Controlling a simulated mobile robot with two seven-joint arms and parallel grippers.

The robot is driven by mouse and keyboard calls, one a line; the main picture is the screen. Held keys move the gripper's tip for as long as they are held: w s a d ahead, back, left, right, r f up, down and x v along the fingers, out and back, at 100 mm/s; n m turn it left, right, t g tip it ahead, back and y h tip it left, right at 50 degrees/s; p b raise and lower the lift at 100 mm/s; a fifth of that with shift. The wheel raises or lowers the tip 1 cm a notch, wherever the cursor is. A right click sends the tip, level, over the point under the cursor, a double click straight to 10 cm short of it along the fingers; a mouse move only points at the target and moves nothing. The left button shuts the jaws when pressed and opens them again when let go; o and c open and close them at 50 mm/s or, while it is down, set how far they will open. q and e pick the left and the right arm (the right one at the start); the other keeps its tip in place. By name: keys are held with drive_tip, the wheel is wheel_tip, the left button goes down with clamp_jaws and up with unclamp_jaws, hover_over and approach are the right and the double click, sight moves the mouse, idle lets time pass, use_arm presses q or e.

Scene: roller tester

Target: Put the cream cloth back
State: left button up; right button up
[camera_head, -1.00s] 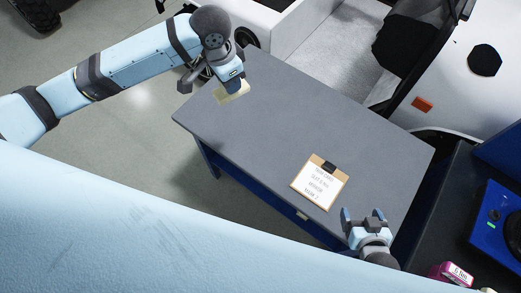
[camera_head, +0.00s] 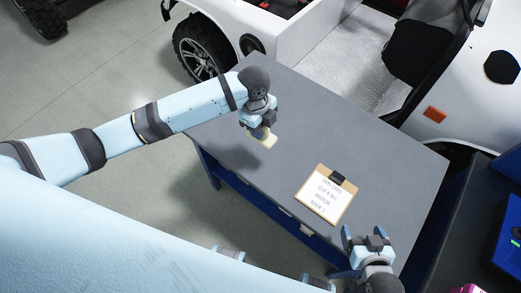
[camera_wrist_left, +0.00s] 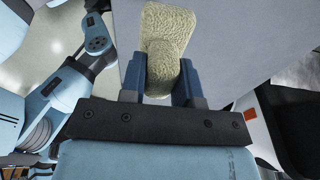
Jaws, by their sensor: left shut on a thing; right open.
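The cream cloth (camera_head: 264,137) is a small pale piece held by my left gripper (camera_head: 261,128) over the left part of the grey table (camera_head: 300,110). In the left wrist view the cloth (camera_wrist_left: 166,45) looks textured and yellowish, pinched between the two blue fingers. My left gripper is shut on it. The cloth seems to be above the tabletop, but its exact height is hard to tell. My right gripper (camera_head: 366,236) is open and empty at the table's front right edge.
A clipboard with a written sheet (camera_head: 323,194) lies on the front middle of the table. A white vehicle (camera_head: 290,45) stands behind the table, with an orange reflector (camera_head: 434,114). A blue device (camera_head: 510,225) is at the right. The tabletop's middle is clear.

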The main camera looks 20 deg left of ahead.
use_arm(q)
wheel_tip(320, 180, down, 8)
drive_tip(key=shift+f, duration=0.25)
use_arm(e)
drive_tip(key=shift+d+f, duration=0.15)
drive_tip(key=shift+f, duration=0.05)
use_arm(q)
drive_tip(key=shift+f, duration=2.05)
use_arm(e)
drive_tip(key=shift+r, duration=0.2)
use_arm(q)
drive_tip(key=shift+f, duration=0.15)
drive_tip(key=o, duration=0.9)
use_arm(e)
drive_tip(key=shift+f, duration=0.1)
